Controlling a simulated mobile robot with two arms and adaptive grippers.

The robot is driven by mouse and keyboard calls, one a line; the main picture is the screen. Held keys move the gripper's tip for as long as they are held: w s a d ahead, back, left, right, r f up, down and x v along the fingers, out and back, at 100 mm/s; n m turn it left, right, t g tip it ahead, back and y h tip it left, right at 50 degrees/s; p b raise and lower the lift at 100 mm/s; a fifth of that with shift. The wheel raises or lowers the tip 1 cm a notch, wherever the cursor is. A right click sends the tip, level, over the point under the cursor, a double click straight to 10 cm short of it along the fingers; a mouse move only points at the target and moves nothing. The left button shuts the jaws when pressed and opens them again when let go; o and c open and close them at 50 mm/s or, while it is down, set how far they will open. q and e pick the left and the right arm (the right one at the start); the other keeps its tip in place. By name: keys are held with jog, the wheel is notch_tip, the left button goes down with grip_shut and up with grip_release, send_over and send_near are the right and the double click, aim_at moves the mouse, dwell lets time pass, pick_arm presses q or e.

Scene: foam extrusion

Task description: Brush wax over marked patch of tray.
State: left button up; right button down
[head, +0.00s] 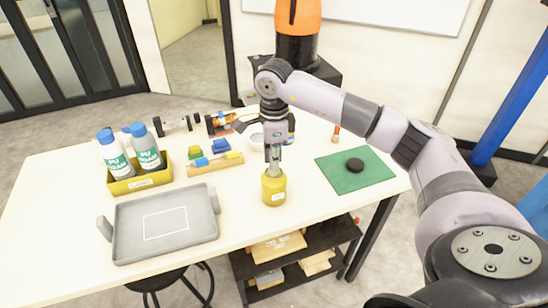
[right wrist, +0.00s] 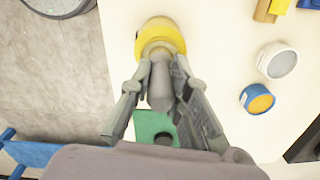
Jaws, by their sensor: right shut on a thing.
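The grey tray (head: 126,243) lies at the table's left front, with a white rectangle outline (head: 165,223) marked on its floor. A yellow pot (head: 273,191) with a pale label stands at the middle of the table's front; it also shows in the right wrist view (right wrist: 174,37). My right gripper (head: 273,153) points down above the pot, shut on the grey handle of a brush (right wrist: 160,88). The handle stands about upright over the pot's mouth. The bristles are hidden, and I cannot tell how deep they sit. My left gripper is not in view.
A yellow bin (head: 141,184) with PU foam bottles stands behind the tray. A wooden block holder (head: 215,165) with coloured pieces lies left of the pot. A green mat (head: 340,180) with a black disc (head: 355,165) lies right. Table between tray and pot is clear.

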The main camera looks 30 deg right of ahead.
jog(key=shift+r+p, duration=0.65)
jog(key=shift+r, duration=0.25)
jog(key=shift+r+p, duration=1.5)
jog(key=shift+r, duration=1.1)
jog(key=shift+s+a+f, duration=0.1)
jog(key=shift+a+f, duration=0.05)
jog(key=s+a+f+n+b, duration=0.4)
jog(key=s+a+n, duration=0.9)
jog(key=n, duration=1)
jog(key=shift+s+f, duration=0.8)
jog(key=shift+f, duration=0.15)
